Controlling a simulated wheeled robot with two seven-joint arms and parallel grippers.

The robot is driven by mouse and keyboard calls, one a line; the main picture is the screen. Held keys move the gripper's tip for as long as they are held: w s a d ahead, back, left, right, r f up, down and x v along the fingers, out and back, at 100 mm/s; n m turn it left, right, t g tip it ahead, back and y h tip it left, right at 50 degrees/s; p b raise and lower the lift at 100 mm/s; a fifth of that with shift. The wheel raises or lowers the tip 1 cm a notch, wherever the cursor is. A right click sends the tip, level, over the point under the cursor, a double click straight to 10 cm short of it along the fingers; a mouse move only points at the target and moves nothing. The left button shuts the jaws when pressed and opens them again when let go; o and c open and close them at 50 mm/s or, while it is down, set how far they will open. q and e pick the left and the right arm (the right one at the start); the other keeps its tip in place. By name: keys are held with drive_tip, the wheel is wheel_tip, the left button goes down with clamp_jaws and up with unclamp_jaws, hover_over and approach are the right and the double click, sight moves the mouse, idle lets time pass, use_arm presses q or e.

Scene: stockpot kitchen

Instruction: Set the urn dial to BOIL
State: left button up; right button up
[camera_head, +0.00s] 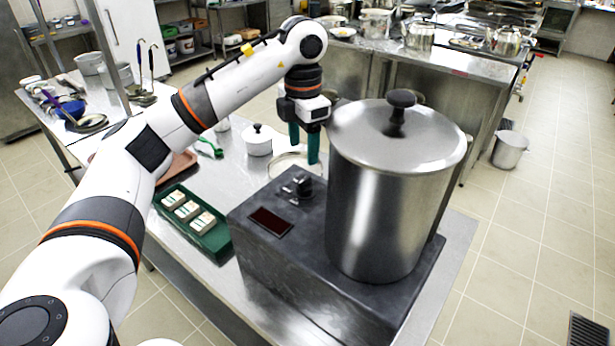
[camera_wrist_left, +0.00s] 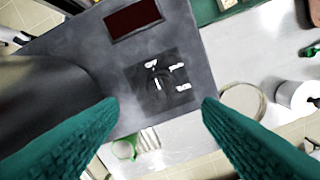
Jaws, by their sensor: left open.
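The urn is a large steel pot (camera_head: 385,205) with a lid and black knob, standing on a dark grey base box (camera_head: 300,265). The dial (camera_head: 297,186) is a small black knob on the base's top, and it also shows in the left wrist view (camera_wrist_left: 158,84) on a dark square plate. Several white marks lie around it, too small to read; a short white line shows on the knob. My left gripper (camera_head: 304,146) has green fingers, open and empty, pointing down above and beyond the dial. In the left wrist view the dial lies between the fingers, apart from both. My right gripper is out of view.
A dark red display panel (camera_head: 270,222) lies beside the dial. A green tray (camera_head: 205,232) with several pale blocks sits left of the base. A white lidded pot (camera_head: 258,141) stands behind. The steel pot stands close to the right of my gripper.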

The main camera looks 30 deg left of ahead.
sight(304, 179)
use_arm(q)
wheel_tip(304, 179, down, 4)
drive_tip(key=shift+r, duration=0.15)
wheel_tip(304, 179, down, 5)
drive_tip(key=shift+w+f+p, duration=0.1)
drive_tip(key=shift+w+p, duration=0.05)
drive_tip(key=shift+p, duration=0.6)
drive_tip(key=shift+f, duration=0.5)
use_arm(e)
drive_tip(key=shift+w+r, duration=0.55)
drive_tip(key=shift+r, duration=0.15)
use_arm(q)
drive_tip(key=c, duration=1)
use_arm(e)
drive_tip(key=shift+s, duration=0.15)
